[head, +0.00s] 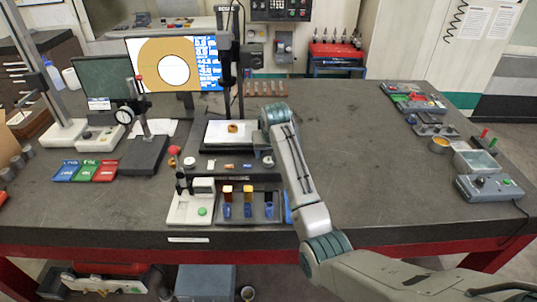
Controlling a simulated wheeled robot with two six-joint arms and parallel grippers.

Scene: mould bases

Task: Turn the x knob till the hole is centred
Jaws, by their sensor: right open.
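The monitor (168,48) at the back left shows a tan field with a white round hole (174,71). The hole sits right of and below the middle of the tan field. In front is a measuring stage (210,134) with a small brass-coloured part (232,128) on it. A round knob (189,162) is at the stage's left front, and another (268,161) at its right front. I cannot read which is the x knob. My right gripper (267,150) is open near the right-front knob, mostly hidden by my wrist; contact cannot be told. My left gripper is out of view.
A dial gauge stand (145,153) and coloured bins (84,170) stand to the left. A control box (190,208) and a tray of coloured pieces (247,208) lie at the front edge. Several trays and a box (489,188) are at the right. The table's middle right is clear.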

